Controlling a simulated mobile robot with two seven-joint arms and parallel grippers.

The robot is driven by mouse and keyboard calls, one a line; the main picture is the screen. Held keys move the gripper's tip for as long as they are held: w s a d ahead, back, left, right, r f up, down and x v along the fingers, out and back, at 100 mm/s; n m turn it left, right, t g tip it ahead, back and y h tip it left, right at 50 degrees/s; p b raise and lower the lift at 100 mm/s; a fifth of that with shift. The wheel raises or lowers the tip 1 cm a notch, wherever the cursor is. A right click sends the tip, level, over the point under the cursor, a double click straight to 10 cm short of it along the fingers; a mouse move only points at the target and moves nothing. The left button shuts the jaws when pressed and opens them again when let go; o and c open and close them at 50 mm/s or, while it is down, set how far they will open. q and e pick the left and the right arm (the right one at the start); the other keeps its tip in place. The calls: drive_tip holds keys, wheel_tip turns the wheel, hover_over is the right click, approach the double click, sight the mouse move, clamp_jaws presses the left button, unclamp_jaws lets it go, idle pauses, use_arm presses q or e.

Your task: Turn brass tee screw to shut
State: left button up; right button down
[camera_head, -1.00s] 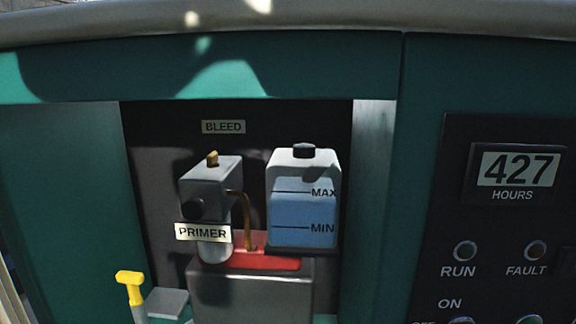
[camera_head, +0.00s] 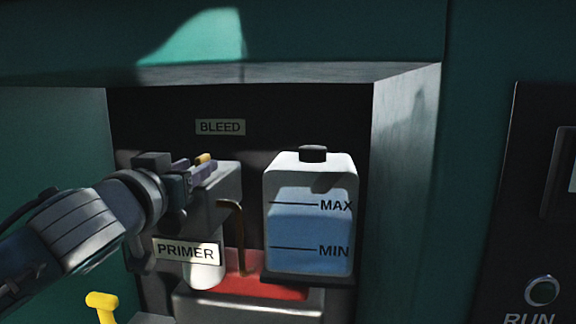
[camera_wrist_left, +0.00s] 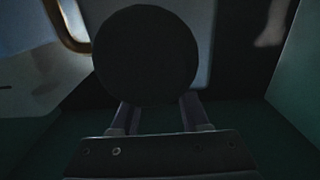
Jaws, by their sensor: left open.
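The brass tee screw (camera_head: 203,158) sits on top of the grey primer block (camera_head: 228,190), under the BLEED label. Only a small brass part shows; my left gripper (camera_head: 200,169) covers the rest. The gripper reaches in from the left with its open fingers at the screw. I cannot tell whether they touch it. In the left wrist view, the two fingers (camera_wrist_left: 160,115) stand apart, and a large dark round shape (camera_wrist_left: 145,55), likely the primer's black knob, fills the space beyond them. The screw is not visible there. My right gripper is out of view.
A white tank (camera_head: 310,180) with blue fluid and a black cap stands close right of the block. A thin brown pipe (camera_head: 238,235) runs down between them. The bay's side wall (camera_head: 405,160) is at right. A yellow handle (camera_head: 101,303) stands at lower left.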

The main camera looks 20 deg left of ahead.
use_arm(q)
drive_tip(key=shift+w+a, duration=0.2)
drive_tip(key=shift+w, duration=0.45)
clamp_jaws()
